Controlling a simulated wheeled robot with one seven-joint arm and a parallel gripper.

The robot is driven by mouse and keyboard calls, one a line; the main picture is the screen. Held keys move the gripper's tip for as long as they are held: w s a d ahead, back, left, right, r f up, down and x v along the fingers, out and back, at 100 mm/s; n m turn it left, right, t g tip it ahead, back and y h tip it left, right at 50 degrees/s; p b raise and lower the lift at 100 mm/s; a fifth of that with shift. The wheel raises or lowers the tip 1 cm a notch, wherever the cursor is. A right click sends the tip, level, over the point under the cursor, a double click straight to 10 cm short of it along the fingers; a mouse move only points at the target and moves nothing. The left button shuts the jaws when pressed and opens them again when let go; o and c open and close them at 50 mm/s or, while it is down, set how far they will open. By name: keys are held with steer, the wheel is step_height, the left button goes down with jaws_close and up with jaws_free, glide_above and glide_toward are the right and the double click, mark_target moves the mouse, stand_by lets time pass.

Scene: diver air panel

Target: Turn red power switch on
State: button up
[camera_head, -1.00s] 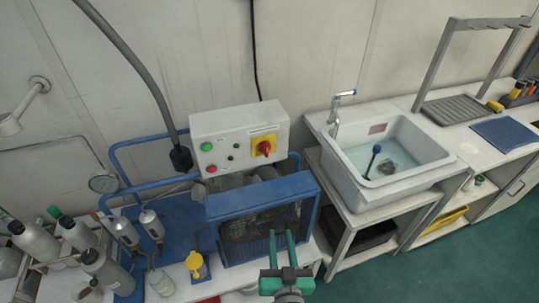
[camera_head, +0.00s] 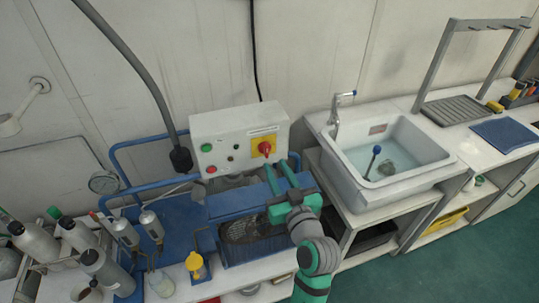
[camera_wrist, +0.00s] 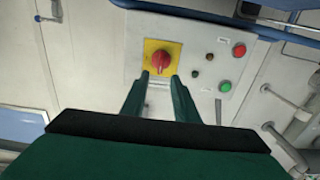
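The red power switch (camera_head: 265,148) is a rotary knob on a yellow square plate, at the right side of the white control box (camera_head: 225,126). In the wrist view the red knob (camera_wrist: 161,61) shows just beyond my fingertips, unobstructed. My gripper (camera_head: 282,172) is below and slightly right of the knob in the head view, its two green fingers pointing toward the box. In the wrist view my gripper (camera_wrist: 160,78) has its fingers apart with nothing between them. It appears short of the knob and not touching it.
Green and red buttons (camera_head: 207,147) sit at the box's left side. A blue-framed compressor (camera_head: 235,203) stands below the box. Grey cylinders (camera_head: 105,270) stand at left. A sink (camera_head: 390,155) stands at right.

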mark_target(267, 151)
steer(key=x, duration=0.6)
steer(key=shift+w+a, duration=0.1)
steer(key=shift+w, duration=0.15)
jaws_close()
